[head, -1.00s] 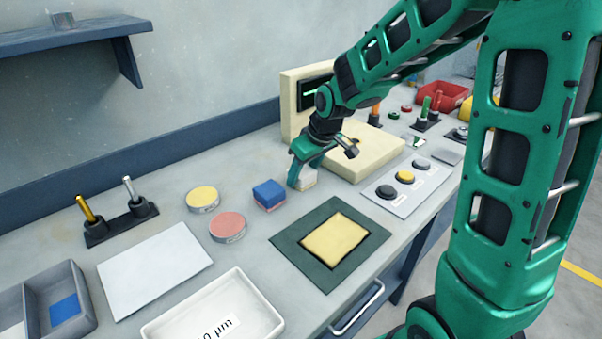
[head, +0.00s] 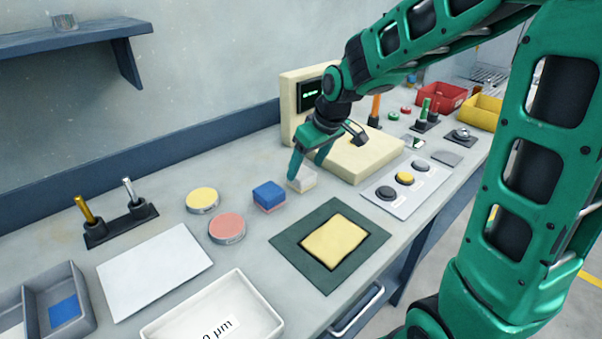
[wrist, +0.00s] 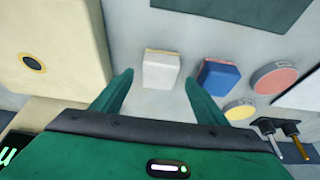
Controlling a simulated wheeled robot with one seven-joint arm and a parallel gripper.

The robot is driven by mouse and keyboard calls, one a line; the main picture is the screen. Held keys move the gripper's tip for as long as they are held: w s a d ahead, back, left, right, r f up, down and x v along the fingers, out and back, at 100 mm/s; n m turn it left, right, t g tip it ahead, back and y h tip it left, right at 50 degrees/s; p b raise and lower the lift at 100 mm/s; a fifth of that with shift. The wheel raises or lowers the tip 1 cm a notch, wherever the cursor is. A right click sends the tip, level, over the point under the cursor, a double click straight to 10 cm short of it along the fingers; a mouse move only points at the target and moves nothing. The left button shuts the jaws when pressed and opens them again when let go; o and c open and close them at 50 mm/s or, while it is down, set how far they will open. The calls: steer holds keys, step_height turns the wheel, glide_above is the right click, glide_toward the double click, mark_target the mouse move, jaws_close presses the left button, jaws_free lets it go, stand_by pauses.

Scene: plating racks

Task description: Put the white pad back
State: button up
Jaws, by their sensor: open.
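The white pad (head: 301,181) is a small block with a white top and a tan lower layer. It stands on the bench beside the blue pad (head: 268,193), left of the cream scale. My gripper (head: 308,168) is open and empty, just above the white pad. In the wrist view, the white pad (wrist: 161,72) lies between the two spread fingertips (wrist: 158,80) and shows whole, with a visible gap to each finger. The blue pad (wrist: 219,76) is just outside the right-hand finger there.
Yellow (head: 202,198) and pink (head: 227,227) round discs lie left of the pads. A green mat (head: 290,245) with a yellow square is in front. The cream scale (head: 362,155) stands close on the right. A divided grey tray (head: 85,290) is at far left.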

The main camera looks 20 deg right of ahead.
steer(key=v, duration=0.7)
steer(key=shift+r, duration=0.2)
steer(key=s+d+f+m+g, duration=0.1)
steer(key=s+d+f+m, duration=0.1)
steer(key=s+d, duration=0.3)
steer(key=s+d+f+m+g+h, duration=0.1)
steer(key=s+d+m, duration=0.4)
steer(key=s, duration=0.9)
steer(key=s+d+f+m+g, duration=0.2)
steer(key=s+d, duration=0.3)
steer(key=s, duration=0.5)
steer(key=shift+f+m+h, duration=0.3)
steer(key=shift+f+m, duration=0.1)
steer(key=shift+m, duration=0.5)
steer(key=shift+d, duration=0.1)
